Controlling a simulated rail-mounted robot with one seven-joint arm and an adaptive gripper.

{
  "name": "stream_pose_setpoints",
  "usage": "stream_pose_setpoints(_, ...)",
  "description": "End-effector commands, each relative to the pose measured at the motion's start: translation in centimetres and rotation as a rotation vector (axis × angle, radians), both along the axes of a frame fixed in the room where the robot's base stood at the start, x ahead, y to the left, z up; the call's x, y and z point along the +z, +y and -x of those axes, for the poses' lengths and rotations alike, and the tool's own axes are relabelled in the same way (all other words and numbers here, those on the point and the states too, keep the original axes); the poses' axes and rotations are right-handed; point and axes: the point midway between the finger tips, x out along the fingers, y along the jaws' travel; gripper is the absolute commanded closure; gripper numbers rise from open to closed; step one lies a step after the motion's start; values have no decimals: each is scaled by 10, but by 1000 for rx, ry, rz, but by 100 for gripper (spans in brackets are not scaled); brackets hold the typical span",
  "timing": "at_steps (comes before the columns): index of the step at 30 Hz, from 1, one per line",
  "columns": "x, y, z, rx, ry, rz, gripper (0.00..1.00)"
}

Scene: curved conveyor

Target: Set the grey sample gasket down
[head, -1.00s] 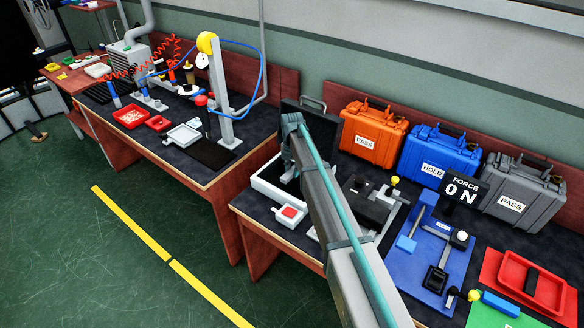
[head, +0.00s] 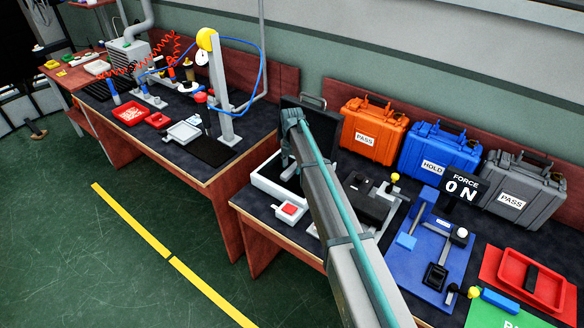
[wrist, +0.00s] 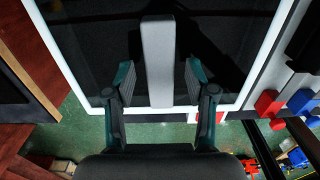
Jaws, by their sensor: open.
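The grey sample gasket (wrist: 158,60) shows in the wrist view as a long, pale grey bar. It lies over the dark inside of a white-rimmed tray (wrist: 255,85). My gripper (wrist: 158,85) is open, with one finger on each side of the gasket and a visible gap on both sides. In the head view the white tray (head: 268,188) stands at the left end of the near bench.
A raised black panel (head: 312,122) stands behind the tray. A small grey box with a red top (head: 290,209) sits in front. A dark fixture (head: 368,205) and blue plate (head: 428,250) are to the right. Orange (head: 372,135), blue and grey cases line the back.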

Motion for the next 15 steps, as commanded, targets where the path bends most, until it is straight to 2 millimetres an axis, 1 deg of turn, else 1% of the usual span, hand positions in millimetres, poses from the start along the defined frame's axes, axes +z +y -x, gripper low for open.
stream_pose_setpoints(9,44,0,0,0,-3,-1,45)
stream_pose_setpoints(12,57,0,0,0,-1,0,45)
stream_pose_setpoints(15,64,0,0,0,-1,0,45)
